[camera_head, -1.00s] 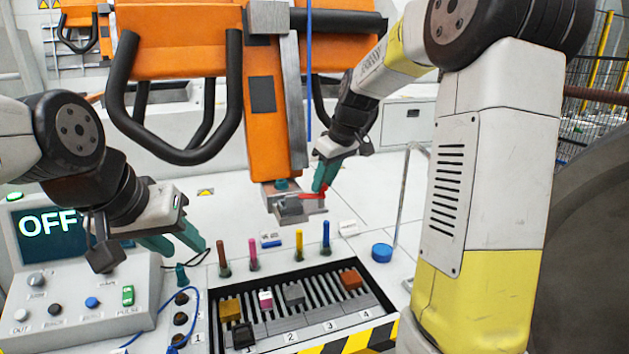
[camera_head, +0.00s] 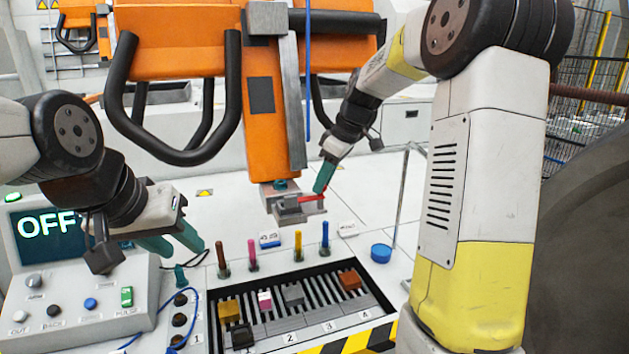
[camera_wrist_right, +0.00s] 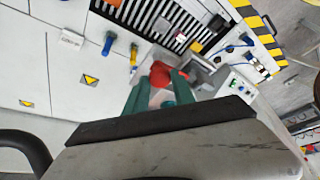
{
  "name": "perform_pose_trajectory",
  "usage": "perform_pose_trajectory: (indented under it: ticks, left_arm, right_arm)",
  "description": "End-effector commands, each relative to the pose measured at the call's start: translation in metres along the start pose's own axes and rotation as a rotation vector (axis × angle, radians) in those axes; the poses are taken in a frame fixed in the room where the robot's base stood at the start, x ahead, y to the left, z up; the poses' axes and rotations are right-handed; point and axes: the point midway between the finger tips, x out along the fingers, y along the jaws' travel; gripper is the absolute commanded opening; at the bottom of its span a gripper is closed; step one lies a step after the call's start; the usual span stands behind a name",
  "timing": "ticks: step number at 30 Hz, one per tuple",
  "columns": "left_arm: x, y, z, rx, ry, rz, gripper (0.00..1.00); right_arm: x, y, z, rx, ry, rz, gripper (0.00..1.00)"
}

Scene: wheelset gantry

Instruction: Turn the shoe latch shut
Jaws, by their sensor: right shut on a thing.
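The red shoe latch (camera_head: 310,197) sits on the grey shoe (camera_head: 294,208) at the lower end of the orange gantry arm. My right gripper (camera_head: 323,180) reaches down to the latch from the right, its green fingers shut on it. In the right wrist view the red latch (camera_wrist_right: 160,74) shows at the fingertips of the right gripper (camera_wrist_right: 158,84), and the fingers partly hide it. My left gripper (camera_head: 172,243) hangs over the control box at the left, away from the shoe. Its green fingers are apart and I see nothing between them.
The control box (camera_head: 95,300) with a screen reading OFF (camera_head: 48,226) stands at the left. A slotted tray (camera_head: 376,337) with several coloured blocks lies below the shoe. Several coloured pegs stand behind it. A blue round cap (camera_head: 381,253) sits at the right.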

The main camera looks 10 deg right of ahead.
Motion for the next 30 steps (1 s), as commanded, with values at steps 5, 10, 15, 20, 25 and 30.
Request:
perform_pose_trajectory:
  ticks: [5, 10, 15, 20, 25, 30]
  left_arm:
    - [0.000, 0.000, 0.000, 0.000, 0.000, 0.000, 0.38]
    - [0.000, 0.000, 0.000, 0.000, 0.000, 0.000, 0.38]
    - [0.000, 0.000, 0.000, 0.000, 0.000, 0.000, 0.38]
    - [0.000, 0.000, 0.000, 0.000, 0.000, 0.000, 0.38]
    - [0.000, 0.000, 0.000, 0.000, 0.000, 0.000, 0.38]
    - [0.000, 0.000, 0.000, 0.000, 0.000, 0.000, 0.38]
  right_arm:
    - [0.000, 0.000, 0.001, -0.001, -0.002, 0.001, 0.40]
    - [0.000, 0.000, 0.001, 0.000, -0.001, 0.001, 0.52]
    - [0.000, 0.000, 0.000, 0.000, -0.001, 0.001, 0.52]
    - [-0.011, 0.001, 0.000, 0.000, 0.001, 0.004, 0.52]
    - [-0.040, 0.001, 0.000, 0.000, 0.001, 0.005, 0.52]
    - [-0.066, 0.001, 0.000, 0.000, 0.000, 0.003, 0.52]
